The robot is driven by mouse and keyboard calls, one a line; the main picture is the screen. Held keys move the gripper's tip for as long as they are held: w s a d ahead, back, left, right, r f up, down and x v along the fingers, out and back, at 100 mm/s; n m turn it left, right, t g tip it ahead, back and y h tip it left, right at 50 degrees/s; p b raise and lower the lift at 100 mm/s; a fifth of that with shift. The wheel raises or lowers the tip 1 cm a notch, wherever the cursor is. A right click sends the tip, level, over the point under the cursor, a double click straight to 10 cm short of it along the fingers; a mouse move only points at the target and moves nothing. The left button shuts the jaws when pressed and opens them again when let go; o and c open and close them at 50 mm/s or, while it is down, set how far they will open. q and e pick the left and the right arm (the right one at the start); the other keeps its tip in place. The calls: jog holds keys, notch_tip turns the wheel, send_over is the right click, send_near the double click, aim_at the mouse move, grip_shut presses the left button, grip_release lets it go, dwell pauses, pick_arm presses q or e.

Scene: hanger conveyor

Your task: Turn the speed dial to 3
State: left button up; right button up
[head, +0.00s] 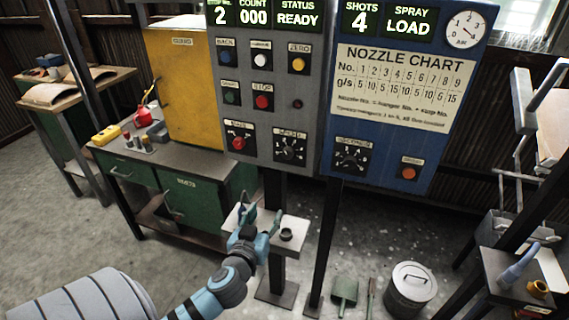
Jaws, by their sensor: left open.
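The speed dial (290,149) is a small black knob with pale marks around it, low on the grey control panel (265,100). The number it points to is too small to read. A similar black dial (352,158) sits on the blue panel to its right. My left gripper (261,206) is open and empty, its fingers pointing up. In the picture it is below the speed dial and apart from it, in front of a small pale shelf. My right gripper is not in view.
Several buttons and a red knob (239,143) surround the speed dial. The blue panel (405,150) has a nozzle chart (402,85). The small shelf (292,230) holds a dark cup-like piece (286,234). A green workbench (195,200) stands left, a grey bin (410,288) right.

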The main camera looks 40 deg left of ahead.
pick_arm(q)
notch_tip(320, 180, up, 8)
jog(key=n+t, duration=0.1)
jog(key=t, duration=0.1)
jog(key=p, duration=0.2)
send_near(287, 155)
jog(key=shift+y, duration=0.4)
jog(key=x, duration=0.7)
jog(key=shift+w+d, duration=0.1)
jog(key=shift+w, duration=0.45)
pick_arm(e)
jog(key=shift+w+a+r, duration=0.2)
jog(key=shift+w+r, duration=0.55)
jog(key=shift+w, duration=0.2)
pick_arm(q)
jog(key=shift+s, duration=0.1)
jog(key=c, duration=0.3)
grip_shut()
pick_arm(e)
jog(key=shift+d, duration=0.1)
